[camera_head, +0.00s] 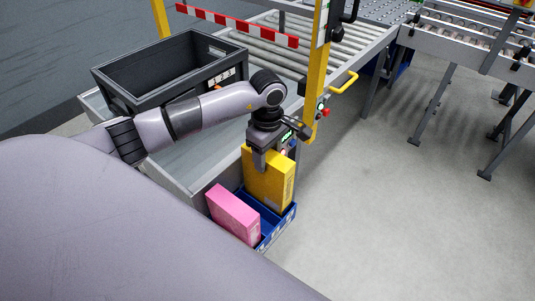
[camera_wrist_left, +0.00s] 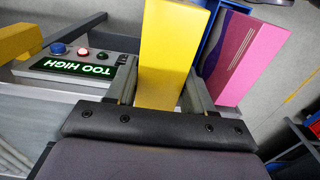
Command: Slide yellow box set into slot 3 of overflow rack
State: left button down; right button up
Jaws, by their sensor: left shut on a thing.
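My left gripper (camera_head: 262,160) is shut on the top of the yellow box set (camera_head: 270,184), which is upright. In the left wrist view the yellow box (camera_wrist_left: 165,50) sits between the two fingers. The blue overflow rack (camera_head: 279,228) stands low at the end of the conveyor, with small marks on its front. The yellow box is at the rack's far part; I cannot tell how deep its lower end sits or in which slot. A pink box (camera_head: 233,213) stands tilted in the near part of the rack, with some blue space between the two. My right gripper is not in view.
A black crate (camera_head: 130,92) with a white number label stands left on the conveyor. A yellow post (camera_head: 317,75) with buttons and a yellow handle rises behind my gripper. A lit panel reading "TOO HIGH" (camera_wrist_left: 80,68) is beside the box.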

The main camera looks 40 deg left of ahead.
pick_arm(q)
jog(key=shift+f+b, duration=0.55)
jog(key=shift+f, duration=0.2)
jog(key=shift+f+b, duration=0.55)
jog(key=shift+f, duration=0.1)
jog(key=shift+f+b, duration=0.7)
jog(key=shift+f, duration=0.1)
jog(key=shift+f+b, duration=0.6)
jog(key=shift+f, duration=0.1)
grip_release()
